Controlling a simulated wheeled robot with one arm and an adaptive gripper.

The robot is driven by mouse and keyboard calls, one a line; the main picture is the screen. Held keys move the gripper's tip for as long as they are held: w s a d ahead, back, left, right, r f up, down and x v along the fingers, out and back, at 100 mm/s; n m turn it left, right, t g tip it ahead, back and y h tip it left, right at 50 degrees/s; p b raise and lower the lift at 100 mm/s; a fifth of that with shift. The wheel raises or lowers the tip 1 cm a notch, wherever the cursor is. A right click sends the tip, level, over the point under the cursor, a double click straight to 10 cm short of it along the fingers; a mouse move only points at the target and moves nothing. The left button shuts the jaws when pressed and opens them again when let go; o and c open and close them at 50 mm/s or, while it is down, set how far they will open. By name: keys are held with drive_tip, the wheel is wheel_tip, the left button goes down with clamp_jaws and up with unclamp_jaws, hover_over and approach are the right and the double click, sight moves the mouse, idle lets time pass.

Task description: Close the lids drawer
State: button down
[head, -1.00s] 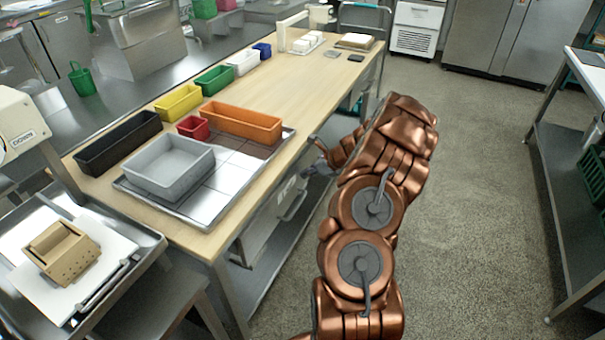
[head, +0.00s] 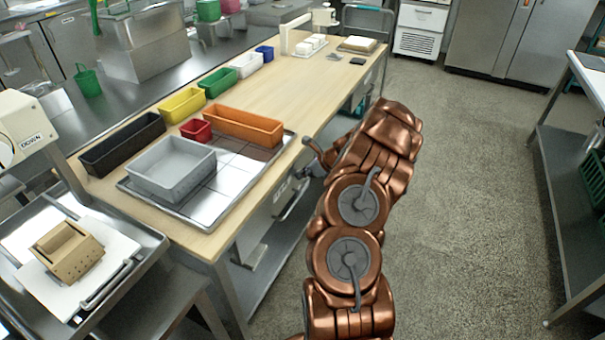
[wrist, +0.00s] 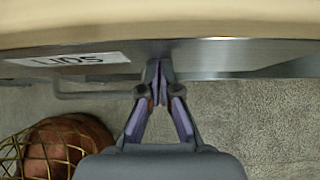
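The lids drawer (head: 268,213) is under the near side of the long wooden-topped table, with its pale front at or close to the table edge. I cannot tell whether a small gap remains. In the wrist view its front (wrist: 205,60) carries a white LIDS label (wrist: 68,60), and a bar handle (wrist: 95,95) is just below the label. My gripper (wrist: 158,70) has its fingertips together, at the drawer front right of the label, touching or nearly touching it. Nothing shows between the fingers. In the head view my arm partly hides the gripper (head: 312,168).
The tabletop (head: 290,85) holds a metal tray (head: 225,190) with a grey bin (head: 172,170), plus several coloured bins. A lower shelf (head: 262,285) runs under the table. Open floor (head: 460,220) lies to the right, up to another steel table (head: 570,200).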

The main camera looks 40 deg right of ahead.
drive_tip(key=s+d+f+v, duration=0.1)
drive_tip(key=f+v, duration=0.1)
drive_tip(key=v, duration=1)
drive_tip(key=shift+s+r, duration=0.3)
drive_tip(key=shift+s, duration=0.3)
drive_tip(key=w+a+r+n+g+y+p, duration=0.15)
drive_tip(key=a+r+n, duration=0.25)
drive_tip(key=a, duration=0.4)
drive_tip(key=w+a+r+n+g+y, duration=0.1)
drive_tip(key=w+a+r+n, duration=0.15)
drive_tip(key=a+r, duration=0.4)
drive_tip(key=s+a+r+n+g, duration=0.25)
drive_tip(key=a+n, duration=0.25)
drive_tip(key=a, duration=0.4)
drive_tip(key=s+a+r+n+g, duration=0.1)
drive_tip(key=s+a+r+n, duration=0.25)
drive_tip(key=a, duration=0.55)
drive_tip(key=s+a+r+n+g+h+p, duration=0.2)
drive_tip(key=s+a+r+n+g, duration=0.1)
drive_tip(key=s+a+n, duration=0.85)
drive_tip(key=s+d+r+n+g+h+p, duration=0.1)
drive_tip(key=s+n+h, duration=0.3)
drive_tip(key=s, duration=1.2)
drive_tip(key=shift+d+n+p, duration=0.4)
drive_tip(key=shift+d+n, duration=0.15)
